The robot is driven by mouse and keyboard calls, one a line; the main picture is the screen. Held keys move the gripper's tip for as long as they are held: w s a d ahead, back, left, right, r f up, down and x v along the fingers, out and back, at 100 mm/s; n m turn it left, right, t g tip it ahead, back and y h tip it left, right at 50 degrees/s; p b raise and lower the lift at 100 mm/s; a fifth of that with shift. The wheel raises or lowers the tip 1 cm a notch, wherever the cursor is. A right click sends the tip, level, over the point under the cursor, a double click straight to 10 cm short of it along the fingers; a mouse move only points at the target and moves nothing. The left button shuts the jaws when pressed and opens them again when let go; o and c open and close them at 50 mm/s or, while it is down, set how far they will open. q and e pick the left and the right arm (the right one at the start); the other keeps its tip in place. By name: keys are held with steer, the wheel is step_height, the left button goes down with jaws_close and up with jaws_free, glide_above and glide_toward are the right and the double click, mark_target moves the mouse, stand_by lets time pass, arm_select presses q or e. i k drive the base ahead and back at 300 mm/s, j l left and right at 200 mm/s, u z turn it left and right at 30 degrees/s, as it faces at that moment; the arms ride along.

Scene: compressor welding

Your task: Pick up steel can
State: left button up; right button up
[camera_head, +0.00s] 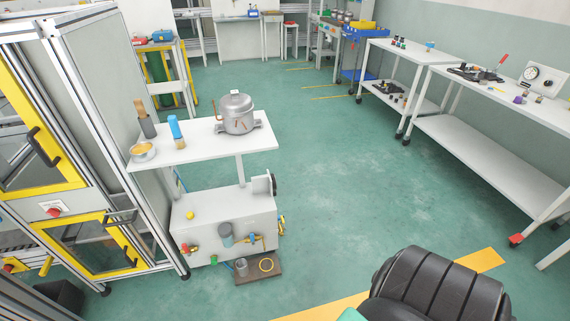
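A small grey metal can (241,266) stands upright on a brown base (268,273) low down in front of the white cabinet. It is small in the picture, and I cannot tell for sure that it is steel. A larger silver compressor shell (237,112) with a domed lid stands on the white shelf (208,149) above. A shallow tin with orange contents (143,151) sits at the shelf's left end. Neither of my grippers shows in the head view.
A blue bottle (175,127) and a dark block (146,122) stand on the shelf. A yellow-framed machine (70,190) closes off the left. Long white tables (480,85) with tools line the right. The green floor between is clear.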

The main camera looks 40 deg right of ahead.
mark_target(241, 264)
steer(key=z, duration=0.75)
